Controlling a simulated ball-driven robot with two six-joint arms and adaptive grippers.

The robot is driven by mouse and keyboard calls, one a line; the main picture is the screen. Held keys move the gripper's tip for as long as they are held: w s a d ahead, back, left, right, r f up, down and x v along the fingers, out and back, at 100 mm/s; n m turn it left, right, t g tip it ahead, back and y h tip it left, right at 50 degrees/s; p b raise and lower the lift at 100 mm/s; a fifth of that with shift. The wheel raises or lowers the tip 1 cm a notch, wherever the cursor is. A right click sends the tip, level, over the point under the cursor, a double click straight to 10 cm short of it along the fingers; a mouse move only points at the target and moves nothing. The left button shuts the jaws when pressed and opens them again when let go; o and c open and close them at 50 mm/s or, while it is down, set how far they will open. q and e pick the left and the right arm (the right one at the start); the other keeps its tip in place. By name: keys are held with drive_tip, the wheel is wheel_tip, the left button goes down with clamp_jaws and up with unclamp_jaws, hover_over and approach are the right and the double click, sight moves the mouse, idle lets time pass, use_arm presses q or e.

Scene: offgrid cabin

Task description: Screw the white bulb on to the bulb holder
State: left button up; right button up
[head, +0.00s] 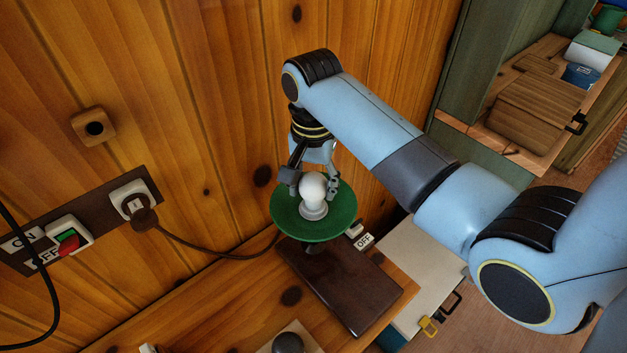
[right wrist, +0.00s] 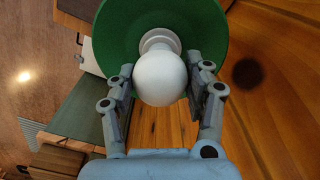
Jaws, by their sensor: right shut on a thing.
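The white bulb (head: 313,188) stands upright at the middle of the green lamp shade (head: 331,231), with its round glass up. It also shows in the right wrist view (right wrist: 160,79). A pale ringed collar, the bulb holder (head: 313,211), shows right under the bulb; it also appears in the right wrist view (right wrist: 159,41). I cannot tell how far the bulb's thread sits in it. My left gripper is not in view.
The lamp's dark wooden base (head: 345,290) rests on a wooden bench (head: 230,305) against the plank wall. A wall socket (head: 133,200) with a plugged cord and an ON/OFF switch (head: 68,238) are at the left. An OFF label (head: 364,241) stands right of the shade.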

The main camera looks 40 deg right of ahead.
drive_tip(key=o, duration=0.8)
drive_tip(key=shift+c, duration=0.2)
drive_tip(key=shift+r, duration=0.3)
wheel_tip(320, 180, up, 7)
drive_tip(key=shift+f, duration=0.1)
idle(0.4)
